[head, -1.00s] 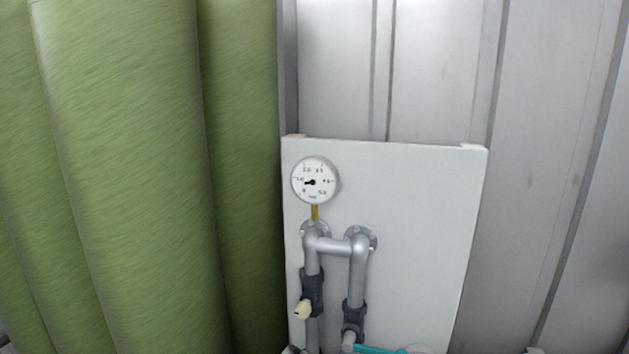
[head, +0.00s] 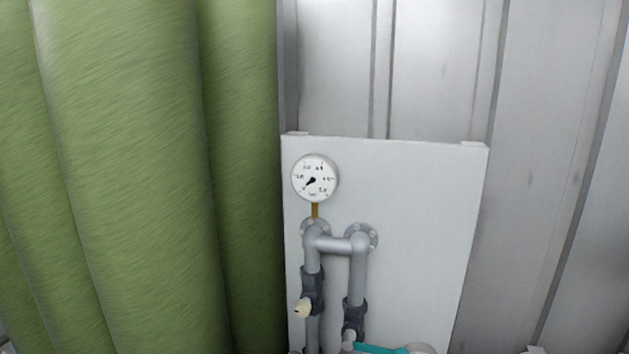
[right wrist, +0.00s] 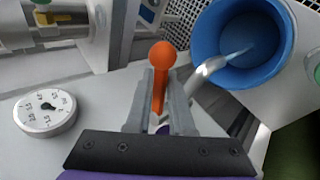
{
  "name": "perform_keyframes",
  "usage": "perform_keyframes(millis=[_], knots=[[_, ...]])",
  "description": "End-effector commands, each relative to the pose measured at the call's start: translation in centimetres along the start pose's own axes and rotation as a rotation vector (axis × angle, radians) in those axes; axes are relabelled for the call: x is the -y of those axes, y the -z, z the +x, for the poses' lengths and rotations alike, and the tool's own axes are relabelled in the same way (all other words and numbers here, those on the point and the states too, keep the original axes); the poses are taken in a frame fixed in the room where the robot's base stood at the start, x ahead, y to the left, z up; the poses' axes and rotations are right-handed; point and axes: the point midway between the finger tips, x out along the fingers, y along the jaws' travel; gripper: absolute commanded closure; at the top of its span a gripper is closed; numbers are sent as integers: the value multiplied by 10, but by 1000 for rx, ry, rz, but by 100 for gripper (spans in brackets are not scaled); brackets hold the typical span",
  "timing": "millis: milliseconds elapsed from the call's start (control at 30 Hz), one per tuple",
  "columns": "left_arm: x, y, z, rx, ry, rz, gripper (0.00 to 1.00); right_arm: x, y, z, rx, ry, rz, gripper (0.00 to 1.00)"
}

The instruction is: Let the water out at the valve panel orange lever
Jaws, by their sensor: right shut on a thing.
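The orange lever (right wrist: 161,62), with a round ball end, stands between the fingers of my right gripper (right wrist: 161,84) in the right wrist view. The gripper is shut on it. Beside it a grey spout (right wrist: 205,72) points into a blue bucket (right wrist: 215,40), and a pale stream of water runs from it. In the head view the white valve panel (head: 420,230) carries a round gauge (head: 315,178) above grey pipes (head: 335,244). The gauge needle points down and left. The lever is not visible in the head view. My left gripper is not in view.
Large green vessels (head: 130,180) fill the left of the head view. A ribbed grey metal wall (head: 440,70) stands behind the panel.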

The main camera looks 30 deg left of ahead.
Motion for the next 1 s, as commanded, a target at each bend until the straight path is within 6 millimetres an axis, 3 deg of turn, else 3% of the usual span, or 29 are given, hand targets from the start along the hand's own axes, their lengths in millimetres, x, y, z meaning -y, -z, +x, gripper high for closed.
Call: perform_keyframes(millis=[400,1000], knots=[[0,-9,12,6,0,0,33,-14,0,17,-270,1,-263,100],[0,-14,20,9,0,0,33,-30,16,34,-658,2,-639,100]])
